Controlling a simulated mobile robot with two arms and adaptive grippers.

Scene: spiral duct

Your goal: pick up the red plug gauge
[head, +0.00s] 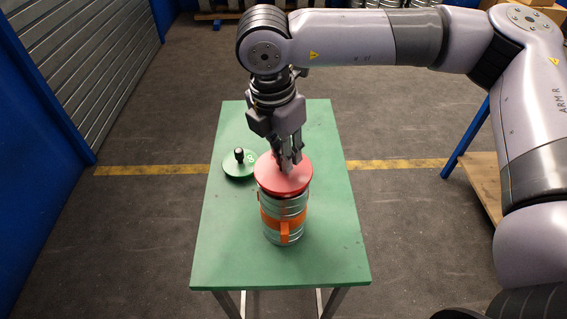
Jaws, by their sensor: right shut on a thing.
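The red plug gauge (270,179) is a round red disc. It sits at the top of an upright spiral duct (285,207), a ribbed metal cylinder with an orange clamp band around it. My right gripper (287,168) comes down from above and is shut on the red plug gauge near the disc's centre. The fingers hide the part they hold. I cannot tell whether the disc touches the duct's rim. My left gripper is not in view.
A green plug gauge (239,170) with a black knob lies on the green table (225,255), left of the duct. The table's front and right side are clear. A wooden-topped bench (482,180) with blue legs stands at the right. A yellow line (150,170) crosses the floor.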

